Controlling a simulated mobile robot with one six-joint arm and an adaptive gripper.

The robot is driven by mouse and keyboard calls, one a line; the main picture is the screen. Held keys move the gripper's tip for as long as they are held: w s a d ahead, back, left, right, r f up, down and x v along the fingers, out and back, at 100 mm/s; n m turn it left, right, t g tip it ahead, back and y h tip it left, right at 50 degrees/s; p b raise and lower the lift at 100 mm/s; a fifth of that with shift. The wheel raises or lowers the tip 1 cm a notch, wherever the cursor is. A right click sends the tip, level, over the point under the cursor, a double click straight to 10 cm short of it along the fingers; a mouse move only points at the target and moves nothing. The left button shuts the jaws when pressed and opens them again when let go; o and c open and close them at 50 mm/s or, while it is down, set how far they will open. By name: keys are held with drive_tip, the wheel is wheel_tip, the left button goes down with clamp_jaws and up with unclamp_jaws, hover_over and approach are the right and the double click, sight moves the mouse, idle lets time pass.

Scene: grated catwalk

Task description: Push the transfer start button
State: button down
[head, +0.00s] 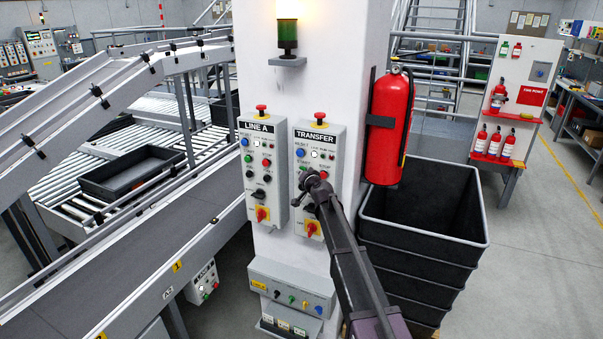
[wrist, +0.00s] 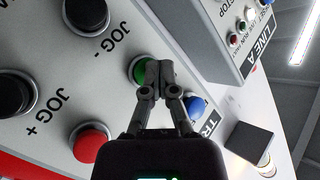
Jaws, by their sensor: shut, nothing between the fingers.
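The TRANSFER panel (head: 331,136) is a grey box on the right of the white column's face. Its green button (wrist: 138,66) shows in the wrist view, between the blue button (wrist: 196,106) and the black JOG- button (wrist: 86,12); I take it for the start button. My gripper (wrist: 158,72) is shut and empty, its tips overlapping the right part of the green button. I cannot tell whether they touch it. In the head view my gripper (head: 308,180) is at the panel's left middle and hides part of the buttons there.
The red stop-side button (wrist: 90,142) sits close to the green one. The LINE A panel (head: 263,136) stands just left. A red fire extinguisher (head: 390,128) hangs to the right, above stacked black bins (head: 420,262). A roller conveyor (head: 130,150) lies left.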

drive_tip(key=shift+s+a, duration=0.2)
drive_tip(key=shift+s, duration=0.3)
drive_tip(key=shift+s+a, duration=0.15)
drive_tip(key=shift+s, duration=0.3)
drive_tip(key=s, duration=0.1)
drive_tip(key=s+a, duration=0.1)
drive_tip(key=s, duration=0.2)
drive_tip(key=shift+s+a, duration=0.35)
idle(0.7)
drive_tip(key=s+d+f+g+h+b, duration=0.1)
drive_tip(key=s+d+f+g+h, duration=0.1)
drive_tip(key=s+d+f+g, duration=0.3)
drive_tip(key=s+d+f+n+g+h+b, duration=0.1)
drive_tip(key=s+d+f+g, duration=0.4)
drive_tip(key=s+d, duration=0.8)
drive_tip(key=s+d+f+n+g+h+b, duration=0.1)
drive_tip(key=s+d+f+g+h, duration=0.3)
drive_tip(key=s, duration=1.7)
drive_tip(key=d+f, duration=0.5)
drive_tip(key=shift+s+f+g+b, duration=0.15)
drive_tip(key=shift+f+g+b, duration=0.2)
drive_tip(key=shift+g+b, duration=0.05)
